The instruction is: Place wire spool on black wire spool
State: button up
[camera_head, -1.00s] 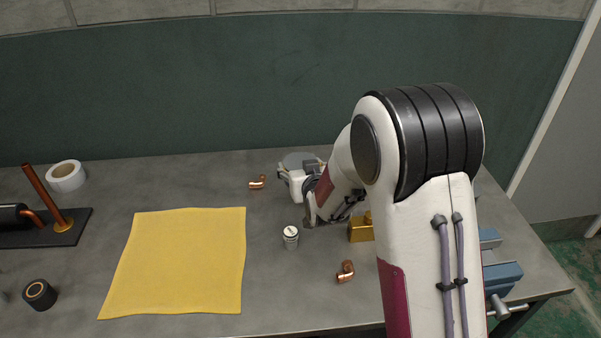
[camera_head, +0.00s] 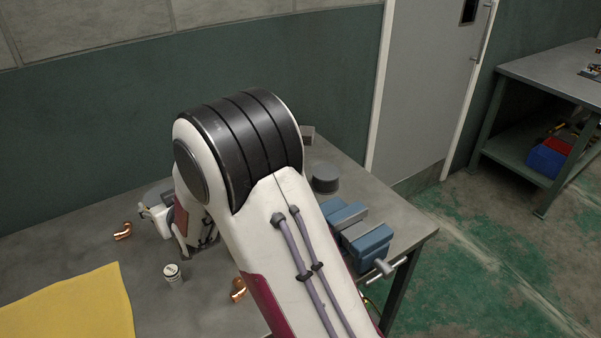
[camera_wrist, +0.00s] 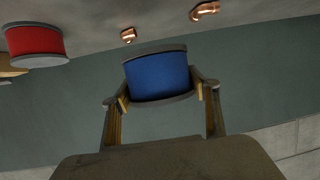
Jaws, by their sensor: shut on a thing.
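In the wrist view, a blue wire spool (camera_wrist: 158,76) with grey flanges sits between the two fingers of my gripper (camera_wrist: 161,94). The gripper is shut on it and holds it off the bench. A red spool (camera_wrist: 35,42) with grey flanges shows apart from it, at the upper left of the wrist view. In the head view my arm covers most of the middle, and I cannot make out the held spool. A dark grey round object (camera_head: 325,178) stands on the bench right of my arm; I cannot tell whether it is a spool. No clearly black spool shows now.
A blue vise (camera_head: 362,238) sits at the bench's right edge. Copper elbows (camera_head: 123,231) (camera_head: 238,290), a small white can (camera_head: 172,274) and a yellow cloth (camera_head: 70,305) lie on the left part of the bench (camera_head: 60,243). A second bench (camera_head: 560,80) stands at the far right.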

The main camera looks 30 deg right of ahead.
jog(key=w+d+r+m+h, duration=0.1)
jog(key=d+r+m+h, duration=0.15)
jog(key=d, duration=0.95)
jog(key=w+d+r+m+h, duration=0.1)
jog(key=d+m+h, duration=0.25)
jog(key=d, duration=0.95)
jog(key=s+d+r+m+g+h, duration=0.1)
jog(key=s+d+m+g+h, duration=0.1)
jog(key=d, duration=0.9)
jog(key=s+d+r+m+g+h, duration=0.2)
jog(key=s+d+m+g+h, duration=0.1)
jog(key=d, duration=0.8)
jog(key=shift+s+d+m+g+h, duration=0.35)
jog(key=shift+s+m+h, duration=0.25)
jog(key=shift+h, duration=0.2)
jog(key=shift+w, duration=0.1)
send_over(326, 171)
jog(key=shift+f, duration=3.1)
jog(key=shift+f, duration=1.9)
jog(key=shift+f, duration=0.1)
